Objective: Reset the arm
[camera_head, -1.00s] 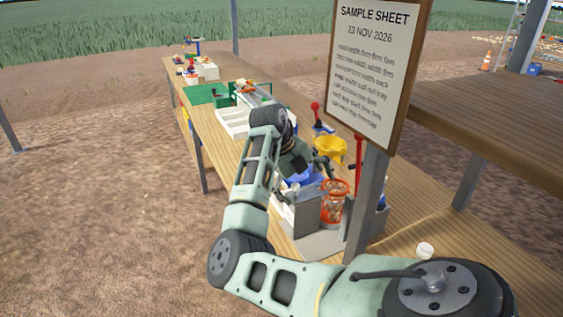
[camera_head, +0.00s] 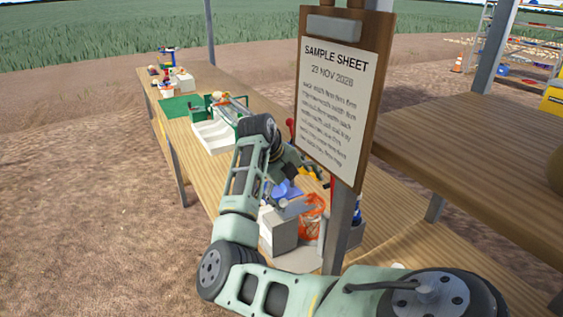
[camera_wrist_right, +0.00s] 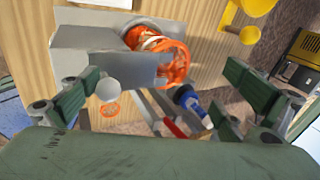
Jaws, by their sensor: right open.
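My right arm (camera_head: 245,180) reaches up over the workbench in the head view. Its gripper (camera_head: 292,165) is above the bench, partly hidden by my own wrist and close to the sign board. In the right wrist view the gripper (camera_wrist_right: 170,98) has its two fingers wide apart, with nothing held between them. Below it lie an orange mesh basket (camera_wrist_right: 172,62), a grey box-like stand (camera_wrist_right: 105,55) and a small white round thing (camera_wrist_right: 107,90). The basket also shows in the head view (camera_head: 312,215). My left gripper is not in view.
A sample sheet board (camera_head: 335,100) hangs on a grey post (camera_head: 338,230) right beside the arm. A white tray (camera_head: 212,137) and green trays stand farther along the bench (camera_head: 190,170). A second wooden table (camera_head: 480,140) is at right. Open dirt lies left.

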